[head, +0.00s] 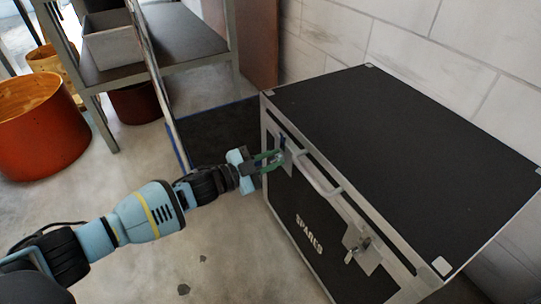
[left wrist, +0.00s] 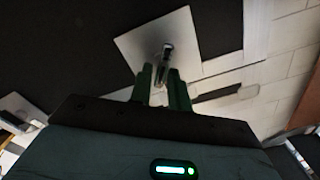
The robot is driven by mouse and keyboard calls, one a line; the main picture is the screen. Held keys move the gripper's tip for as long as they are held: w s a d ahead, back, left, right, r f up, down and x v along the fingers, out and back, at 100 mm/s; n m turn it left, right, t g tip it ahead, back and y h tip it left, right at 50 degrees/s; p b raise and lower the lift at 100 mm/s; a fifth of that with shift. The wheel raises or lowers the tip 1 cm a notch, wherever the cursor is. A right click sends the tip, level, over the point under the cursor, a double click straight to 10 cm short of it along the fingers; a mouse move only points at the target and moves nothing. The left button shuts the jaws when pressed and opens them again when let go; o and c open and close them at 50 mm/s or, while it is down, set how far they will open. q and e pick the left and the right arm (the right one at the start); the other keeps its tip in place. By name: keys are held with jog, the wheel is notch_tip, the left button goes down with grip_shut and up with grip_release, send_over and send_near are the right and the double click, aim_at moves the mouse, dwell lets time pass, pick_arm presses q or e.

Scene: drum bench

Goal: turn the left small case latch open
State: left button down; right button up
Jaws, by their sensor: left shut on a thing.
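A black case with metal edges and the word SPARES (head: 309,232) stands on the floor at the right. Its left small latch (head: 282,157) is a metal turn-piece on a light plate. My left gripper (head: 270,161) reaches it from the front, with green fingers shut on the latch. In the left wrist view the latch (left wrist: 165,54) stands between the fingertips (left wrist: 162,78), in front of its square plate (left wrist: 190,40). The fingers partly hide the latch in the head view. The right small latch (head: 354,251) shows at the case's other end. My right gripper is not in view.
A metal handle (head: 316,174) sits between the latches. A shelf rack (head: 180,35) and red drums (head: 40,128) stand at the left. A pale block wall (head: 440,55) runs behind the case. The floor before the case is mostly clear.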

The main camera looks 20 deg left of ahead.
pick_arm(q)
jog(key=m, duration=0.3)
jog(key=shift+s+d+f+m, duration=0.1)
jog(key=shift+f+m, duration=0.1)
jog(key=shift+m, duration=0.1)
jog(key=m, duration=0.3)
jog(key=shift+f+m, duration=0.2)
jog(key=shift+m, duration=0.1)
jog(key=m, duration=0.2)
jog(key=shift+s+f+m, duration=0.1)
jog(key=shift+f+m, duration=0.05)
jog(key=shift+m, duration=0.45)
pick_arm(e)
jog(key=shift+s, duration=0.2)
pick_arm(q)
jog(key=shift+m, duration=0.3)
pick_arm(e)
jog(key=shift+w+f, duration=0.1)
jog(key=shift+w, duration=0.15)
pick_arm(q)
jog(key=c, duration=1.5)
grip_release()
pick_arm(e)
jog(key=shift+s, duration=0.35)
